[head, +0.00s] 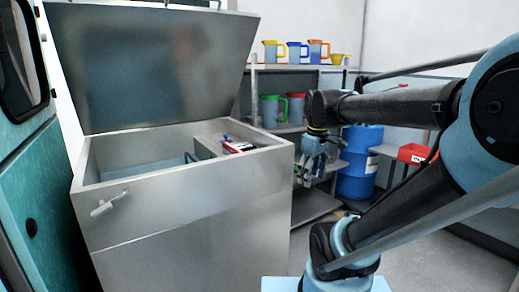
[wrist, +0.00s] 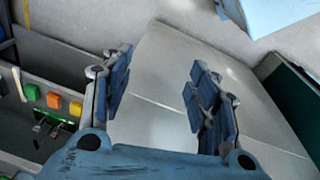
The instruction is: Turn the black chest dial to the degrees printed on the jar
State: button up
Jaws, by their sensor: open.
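The steel chest (head: 190,205) stands at left in the head view with its lid (head: 150,70) raised. A small red-and-white item with a blue top (head: 238,146) lies at the chest's right compartment; I cannot tell if it is the jar, and no degrees are readable. A black round knob (head: 31,227) shows on the teal cabinet at far left. I cannot make out a black dial on the chest itself. My gripper (head: 311,170) hangs just right of the chest, pointing down. In the wrist view my gripper (wrist: 160,65) is open and empty, with plain grey surface between its fingers.
A pale lever (head: 108,205) sticks out from the chest's front. A shelf (head: 300,66) with coloured jugs, a blue drum (head: 358,165) and a red bin (head: 414,154) stand behind. Green (wrist: 31,92) and orange (wrist: 54,100) blocks show left of the gripper in the wrist view.

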jog(key=w+a+r+n+g, duration=0.1)
jog(key=w+a+r+n, duration=0.8)
jog(key=w+r+n, duration=0.15)
jog(key=w+a+r+n+g, duration=0.1)
jog(key=w+a+r+n, duration=0.85)
jog(key=w, duration=0.25)
jog(key=f, duration=1.8)
jog(key=shift+w+d+f, duration=0.15)
jog(key=shift+d, duration=0.05)
jog(key=c, duration=1.1)
